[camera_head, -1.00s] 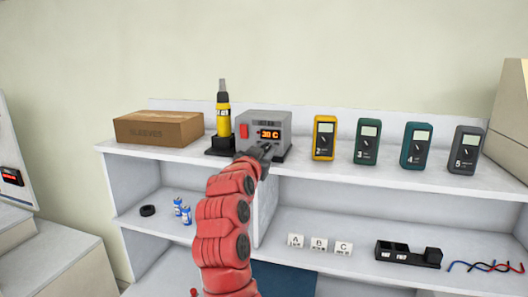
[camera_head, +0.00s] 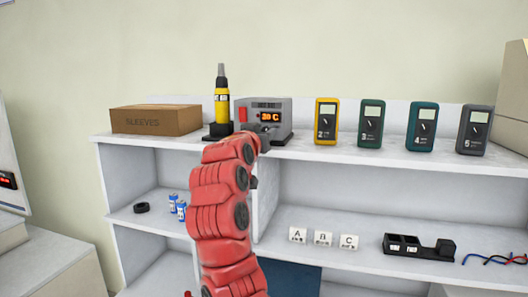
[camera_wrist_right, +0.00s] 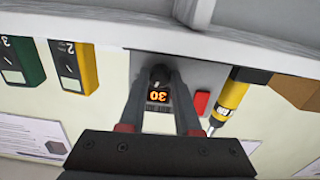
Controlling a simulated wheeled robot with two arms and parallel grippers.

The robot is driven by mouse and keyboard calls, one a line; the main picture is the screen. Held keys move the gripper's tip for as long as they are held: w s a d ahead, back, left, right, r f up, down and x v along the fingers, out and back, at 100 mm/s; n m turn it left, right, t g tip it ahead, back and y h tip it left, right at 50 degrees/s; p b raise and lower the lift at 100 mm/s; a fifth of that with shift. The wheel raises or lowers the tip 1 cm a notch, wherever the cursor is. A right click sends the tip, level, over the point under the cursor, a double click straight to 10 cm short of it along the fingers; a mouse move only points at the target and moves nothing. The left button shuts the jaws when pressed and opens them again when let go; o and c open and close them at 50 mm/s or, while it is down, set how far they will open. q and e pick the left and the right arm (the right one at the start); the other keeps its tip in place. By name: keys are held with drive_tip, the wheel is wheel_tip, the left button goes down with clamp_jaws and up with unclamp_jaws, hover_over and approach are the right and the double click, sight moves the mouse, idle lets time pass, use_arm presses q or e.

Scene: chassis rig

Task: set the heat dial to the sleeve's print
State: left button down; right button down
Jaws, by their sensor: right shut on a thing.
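The grey heat station (camera_head: 281,107) stands on the top shelf, with a red switch at its left and a lit display (camera_head: 269,116) that seems to read 30 C. The display (camera_wrist_right: 158,96) shows upside down in the right wrist view. My right gripper (camera_wrist_right: 159,78) is shut on the dark dial (camera_wrist_right: 158,71) on the station's front. In the head view my red arm and wrist hide the dial. A brown box (camera_head: 156,121) marked SLEEVES stands at the left of the shelf. I see no sleeve with legible print. My left gripper is out of view.
A yellow iron (camera_head: 221,104) stands upright in a dark holder just left of the station. Several numbered meters, the yellow one (camera_head: 326,121) nearest, stand to the right. The lower shelf holds blue cans, lettered blocks (camera_head: 322,239), a black tray (camera_head: 418,248) and wires.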

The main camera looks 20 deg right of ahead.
idle(0.3)
drive_tip(key=c, duration=0.6)
unclamp_jaws()
